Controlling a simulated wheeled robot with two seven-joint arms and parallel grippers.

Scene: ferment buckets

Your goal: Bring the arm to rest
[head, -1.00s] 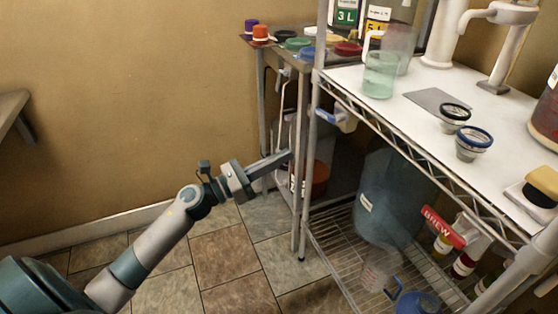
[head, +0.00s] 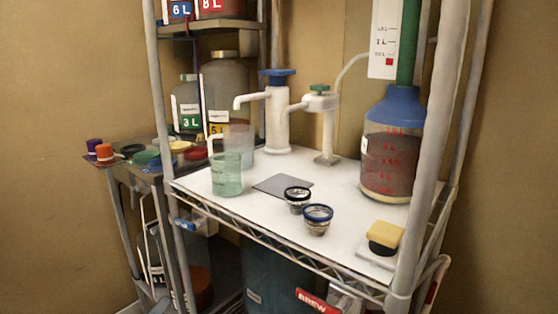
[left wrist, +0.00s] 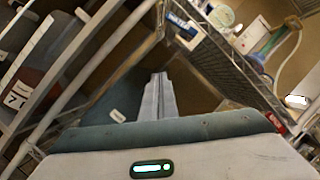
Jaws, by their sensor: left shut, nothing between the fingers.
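My left gripper (left wrist: 158,98) shows in the left wrist view, its two grey fingers together with nothing between them. It points toward the space beside and below the wire-edged shelf (left wrist: 225,65). In the head view now neither of my grippers shows. The head view shows the white shelf top (head: 235,205) of the rack.
On the shelf stand a green-tinted pitcher (head: 227,175), two small jars (head: 297,198) (head: 317,219), a grey mat (head: 283,186), a large jug of dark red liquid (head: 390,160) and a yellow-black sponge (head: 384,237). Rack posts (head: 165,90) are obstacles. A side table (head: 125,165) holds coloured lids.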

